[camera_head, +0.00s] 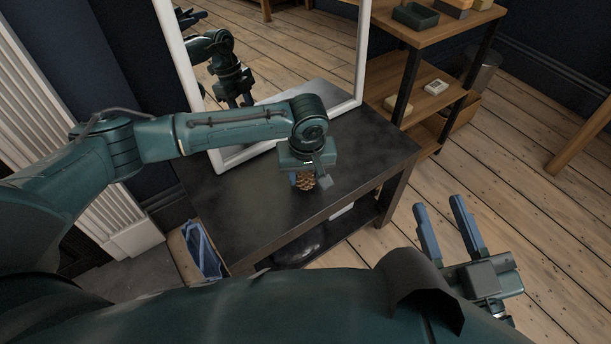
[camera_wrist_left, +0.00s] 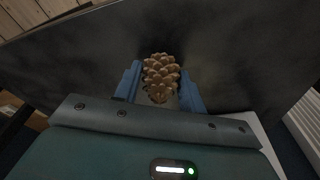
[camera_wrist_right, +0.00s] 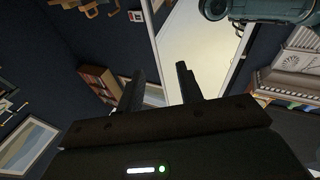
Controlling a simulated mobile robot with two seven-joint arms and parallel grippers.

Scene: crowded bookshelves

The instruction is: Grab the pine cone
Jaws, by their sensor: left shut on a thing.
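The pine cone (camera_head: 305,181) is brown with layered scales and is at the dark table's top, below my left wrist. In the left wrist view the pine cone (camera_wrist_left: 160,77) sits between the two blue fingers of my left gripper (camera_wrist_left: 160,88), which is shut on it. My left gripper (camera_head: 308,180) points down at the tabletop in the head view. I cannot tell whether the cone still touches the table. My right gripper (camera_head: 441,222) is open and empty, off to the right over the floor. Its parted fingers (camera_wrist_right: 163,92) also show in the right wrist view.
The black table (camera_head: 245,215) is otherwise clear on top. A white-framed mirror (camera_head: 270,50) stands at its back, close behind my left arm. A wooden shelf unit (camera_head: 428,100) with small items is to the right. A crate (camera_head: 200,250) stands at the table's left front.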

